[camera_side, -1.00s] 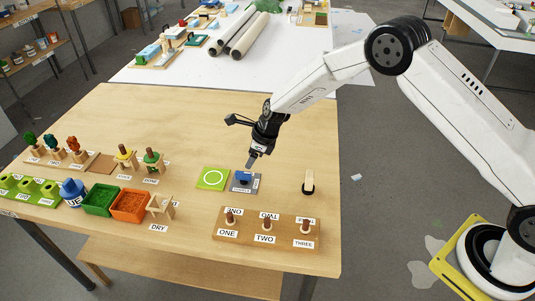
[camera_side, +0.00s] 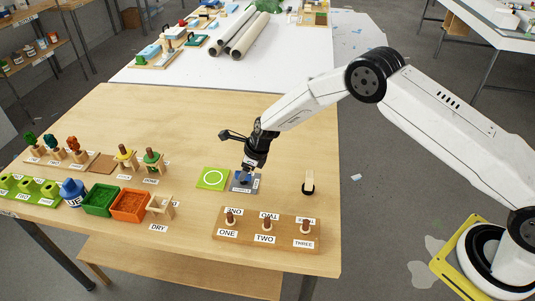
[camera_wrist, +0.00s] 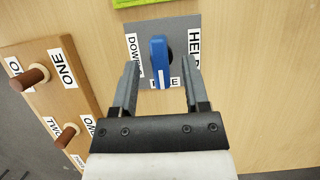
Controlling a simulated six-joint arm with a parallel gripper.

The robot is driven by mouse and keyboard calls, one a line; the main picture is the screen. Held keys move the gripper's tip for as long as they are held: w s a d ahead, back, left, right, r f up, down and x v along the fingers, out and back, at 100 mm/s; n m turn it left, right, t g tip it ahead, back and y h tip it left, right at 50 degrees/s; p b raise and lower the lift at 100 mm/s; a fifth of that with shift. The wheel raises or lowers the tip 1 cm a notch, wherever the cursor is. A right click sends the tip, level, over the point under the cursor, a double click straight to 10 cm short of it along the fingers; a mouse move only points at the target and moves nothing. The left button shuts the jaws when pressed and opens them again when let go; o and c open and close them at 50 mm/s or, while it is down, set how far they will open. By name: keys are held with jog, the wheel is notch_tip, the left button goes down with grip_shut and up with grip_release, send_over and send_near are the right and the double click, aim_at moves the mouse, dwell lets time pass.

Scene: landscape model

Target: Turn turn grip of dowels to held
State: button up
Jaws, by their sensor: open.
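A blue turn grip (camera_wrist: 159,60) with a white line on it stands on a grey plate (camera_wrist: 183,31). The plate carries labels, one reading "DOWE..." at the left and one starting "HEL" at the right; the lower label is partly hidden by the grip. In the wrist view the white line is at the grip's lower end, toward the lower label. My gripper (camera_wrist: 160,84) is open, with one finger on each side of the grip's lower end and a gap visible on both sides. In the side view my gripper (camera_side: 247,172) is right over the grip and partly hides it.
A wooden board (camera_side: 252,240) with several brown-topped dowels labelled ONE, TWO and THREE stands in front. A green square with a white ring (camera_side: 214,170) lies left of the plate. A small wooden piece with a black base (camera_side: 308,189) stands to the right.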

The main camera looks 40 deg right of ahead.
jog(key=shift+x, duration=0.85)
grip_shut()
